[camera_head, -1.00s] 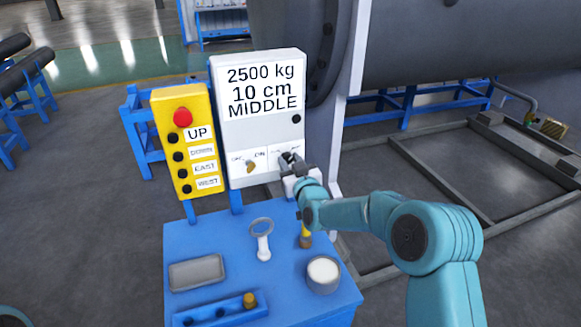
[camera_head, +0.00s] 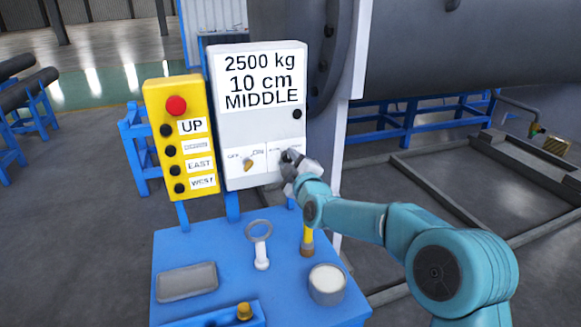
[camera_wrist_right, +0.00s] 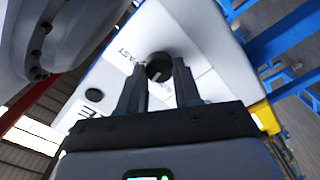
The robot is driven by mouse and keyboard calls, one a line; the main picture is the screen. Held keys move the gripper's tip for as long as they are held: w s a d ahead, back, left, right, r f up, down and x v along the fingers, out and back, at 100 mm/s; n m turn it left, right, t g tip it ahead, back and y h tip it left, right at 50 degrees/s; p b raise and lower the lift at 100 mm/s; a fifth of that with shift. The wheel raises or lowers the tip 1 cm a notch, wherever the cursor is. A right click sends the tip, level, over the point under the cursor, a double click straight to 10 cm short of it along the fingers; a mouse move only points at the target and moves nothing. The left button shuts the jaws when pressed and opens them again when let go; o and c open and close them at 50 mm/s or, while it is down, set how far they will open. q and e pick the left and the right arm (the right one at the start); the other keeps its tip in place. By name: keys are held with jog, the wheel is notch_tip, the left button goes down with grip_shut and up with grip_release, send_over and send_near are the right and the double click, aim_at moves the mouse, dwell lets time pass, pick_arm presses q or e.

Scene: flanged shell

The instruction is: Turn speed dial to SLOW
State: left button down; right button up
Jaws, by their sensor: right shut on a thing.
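The white control box (camera_head: 258,120) stands behind the blue table and reads "2500 kg", "10 cm", "MIDDLE". On its lower panel a brass OFF/ON switch (camera_head: 249,163) sits at left. The speed dial is at the lower right, mostly hidden in the head view by my right gripper (camera_head: 289,157). In the right wrist view the dark round speed dial (camera_wrist_right: 159,67) with a light pointer mark sits between the two fingers of my right gripper (camera_wrist_right: 159,85), which is shut on it. A label ending in "FAST" shows beside it. My left gripper is out of view.
A yellow pendant (camera_head: 181,138) with a red button and UP, DOWN, EAST, WEST labels stands left of the box. The blue table (camera_head: 215,245) holds a grey tray (camera_head: 187,280), a ring-topped white tool (camera_head: 260,245), a yellow-handled tool (camera_head: 307,241) and a white cup (camera_head: 327,284).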

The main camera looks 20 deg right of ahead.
jog(key=n, duration=0.2)
jog(key=shift+n, duration=0.4)
jog(key=shift+a+n, duration=0.1)
jog(key=shift+n, duration=1.7)
jog(key=o, duration=1.1)
jog(key=shift+c, duration=0.2)
